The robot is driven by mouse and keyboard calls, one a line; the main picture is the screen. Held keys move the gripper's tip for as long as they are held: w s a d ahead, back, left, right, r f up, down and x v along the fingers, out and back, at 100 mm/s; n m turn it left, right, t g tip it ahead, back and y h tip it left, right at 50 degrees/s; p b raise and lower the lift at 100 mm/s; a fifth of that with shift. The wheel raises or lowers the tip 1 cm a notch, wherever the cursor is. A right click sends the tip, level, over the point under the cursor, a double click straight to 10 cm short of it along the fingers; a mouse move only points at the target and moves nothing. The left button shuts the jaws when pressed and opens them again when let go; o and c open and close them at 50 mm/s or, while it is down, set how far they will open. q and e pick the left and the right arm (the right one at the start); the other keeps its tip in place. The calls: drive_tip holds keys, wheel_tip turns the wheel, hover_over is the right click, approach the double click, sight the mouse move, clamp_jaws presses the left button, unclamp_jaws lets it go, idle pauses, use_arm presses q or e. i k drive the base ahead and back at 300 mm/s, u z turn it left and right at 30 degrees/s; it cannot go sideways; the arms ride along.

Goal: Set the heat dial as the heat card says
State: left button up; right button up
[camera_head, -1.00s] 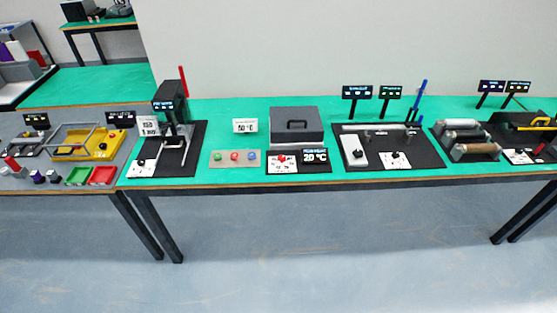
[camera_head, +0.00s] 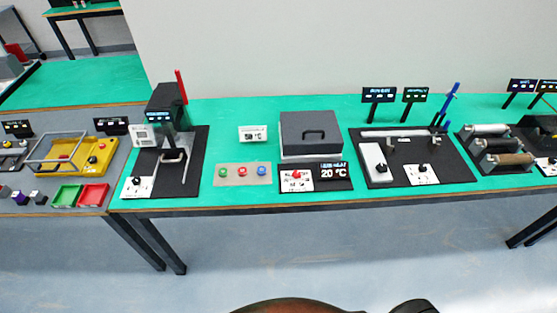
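The heat dial (camera_head: 296,174) is a small red knob on a white marked plate, at the front of the green table. Beside it a black display (camera_head: 334,173) reads 20 °C. A white card (camera_head: 253,133) stands behind and to the left, with a °C figure too small to read for sure. A grey box with a black handle (camera_head: 310,146) sits behind the dial. The mark that the dial points at is too small to tell. Neither of my grippers shows in the head view.
A plate with red, green and blue buttons (camera_head: 242,172) lies left of the dial. A black press with a red lever (camera_head: 168,125) stands further left. A black board with a white block (camera_head: 375,163) is on the right. Floor in front of the table is clear.

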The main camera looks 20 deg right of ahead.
sight(297, 175)
drive_tip(key=z, duration=0.3)
drive_tip(key=i, duration=0.85)
drive_tip(key=z, duration=0.5)
